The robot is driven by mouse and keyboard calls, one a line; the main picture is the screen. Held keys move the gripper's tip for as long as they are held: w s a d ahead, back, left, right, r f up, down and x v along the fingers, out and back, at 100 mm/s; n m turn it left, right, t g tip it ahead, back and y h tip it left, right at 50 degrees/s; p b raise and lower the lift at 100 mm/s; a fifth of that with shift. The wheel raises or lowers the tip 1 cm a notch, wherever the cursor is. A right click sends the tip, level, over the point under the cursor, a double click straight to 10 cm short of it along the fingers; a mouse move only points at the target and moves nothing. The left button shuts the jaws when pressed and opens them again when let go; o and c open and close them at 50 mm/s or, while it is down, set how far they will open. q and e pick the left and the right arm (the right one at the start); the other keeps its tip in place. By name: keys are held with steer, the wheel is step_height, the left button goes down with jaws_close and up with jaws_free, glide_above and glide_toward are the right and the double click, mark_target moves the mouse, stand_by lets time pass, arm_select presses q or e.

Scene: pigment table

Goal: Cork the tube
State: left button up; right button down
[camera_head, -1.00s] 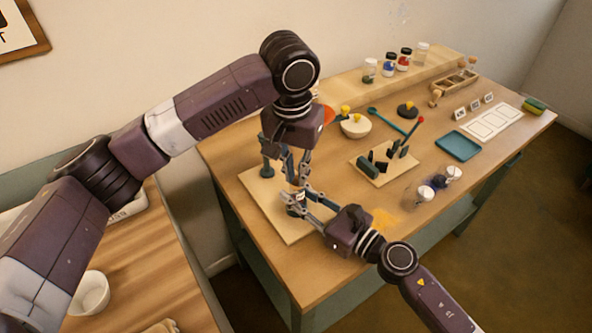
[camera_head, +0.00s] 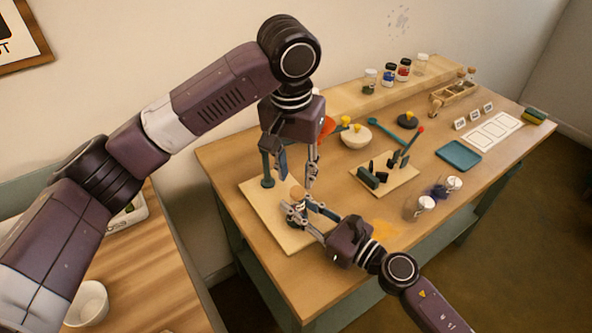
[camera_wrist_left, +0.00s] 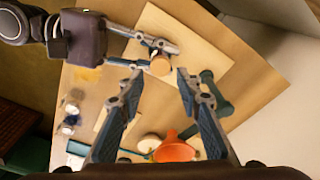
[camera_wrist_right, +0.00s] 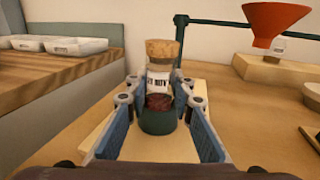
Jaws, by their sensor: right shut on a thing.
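The glass tube (camera_wrist_right: 159,78) has a paper label and dark red contents. A cork (camera_wrist_right: 161,51) sits in its mouth; the cork also shows in the left wrist view (camera_wrist_left: 160,65) and head view (camera_head: 297,193). The tube stands upright in a dark green holder (camera_wrist_right: 158,121). My right gripper (camera_head: 297,213) is shut on the tube from the side, with a finger on each side of it. My left gripper (camera_head: 297,176) points down above the cork, open and empty, apart from it; its spread fingers show in the left wrist view (camera_wrist_left: 158,82).
The tube is over a pale board (camera_head: 264,206) near the table's left edge. An orange funnel (camera_wrist_right: 275,20) is on a green stand beside it. A bowl (camera_head: 355,133), a rack board (camera_head: 378,185), a teal tray (camera_head: 458,154) and jars (camera_head: 426,203) lie to the right.

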arm_select(q)
step_height(320, 180, up, 12)
steer(key=s, duration=0.1)
steer(key=shift+s+a, duration=0.2)
steer(key=shift+a, duration=0.05)
stand_by(0.4)
arm_select(e)
steer(key=c, duration=1.6)
jaws_free()
arm_select(q)
steer(key=shift+f, duration=0.1)
arm_select(e)
steer(key=v, duration=1.2)
